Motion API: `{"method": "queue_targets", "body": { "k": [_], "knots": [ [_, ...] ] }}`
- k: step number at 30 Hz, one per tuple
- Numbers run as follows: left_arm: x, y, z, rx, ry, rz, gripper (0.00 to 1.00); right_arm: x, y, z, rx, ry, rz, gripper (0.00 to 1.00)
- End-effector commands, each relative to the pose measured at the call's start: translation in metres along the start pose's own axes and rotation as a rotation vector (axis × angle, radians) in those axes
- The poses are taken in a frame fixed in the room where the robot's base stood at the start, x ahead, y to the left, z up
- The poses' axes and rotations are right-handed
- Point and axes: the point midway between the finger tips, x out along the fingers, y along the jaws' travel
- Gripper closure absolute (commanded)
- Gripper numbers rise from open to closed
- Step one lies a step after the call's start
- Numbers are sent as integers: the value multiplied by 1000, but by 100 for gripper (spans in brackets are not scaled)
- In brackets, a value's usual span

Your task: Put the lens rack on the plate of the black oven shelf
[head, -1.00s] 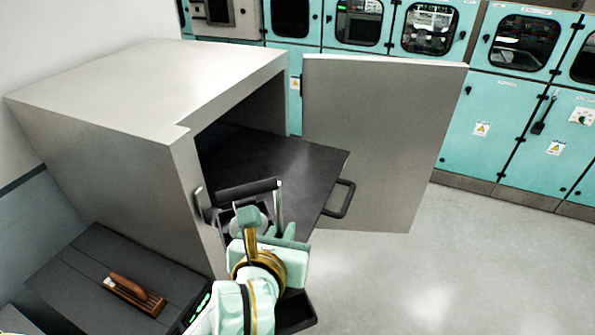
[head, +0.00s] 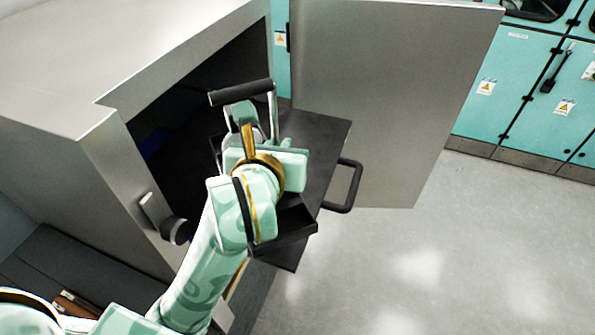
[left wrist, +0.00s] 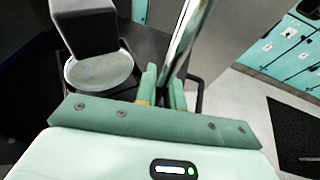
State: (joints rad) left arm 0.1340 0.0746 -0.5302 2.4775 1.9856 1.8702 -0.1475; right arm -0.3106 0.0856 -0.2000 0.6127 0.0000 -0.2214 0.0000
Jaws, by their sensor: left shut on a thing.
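The lens rack (head: 290,230) is a dark tray with a black grip bar (head: 240,92) on metal posts. My left gripper is shut on a metal post of it, as the left wrist view (left wrist: 163,88) shows; in the head view my own arm hides the fingers. A pale round disc (left wrist: 100,72) shows beside the post. The rack is over the front part of the black oven shelf plate (head: 328,137), which sticks out of the oven. I cannot tell whether they touch. Much of the rack and plate is hidden behind my arm. My right gripper is not in view.
The grey oven (head: 150,60) stands at left with its door (head: 390,100) open to the right. A black handle (head: 345,187) sticks out by the shelf's right edge. A brown wooden item (head: 75,305) lies at lower left. The floor at right is clear.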

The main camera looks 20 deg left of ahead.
Motion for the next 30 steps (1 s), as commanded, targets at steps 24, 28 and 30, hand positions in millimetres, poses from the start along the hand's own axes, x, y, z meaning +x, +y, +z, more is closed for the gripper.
{"method": "queue_targets", "body": {
  "k": [24,28,30],
  "knots": [
    [127,-19,-63,2,-1,0,100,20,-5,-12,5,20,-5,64],
    [128,-19,-65,1,-3,-1,100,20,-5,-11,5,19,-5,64],
    [128,-19,-65,0,-3,-1,100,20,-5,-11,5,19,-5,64]
  ]
}}
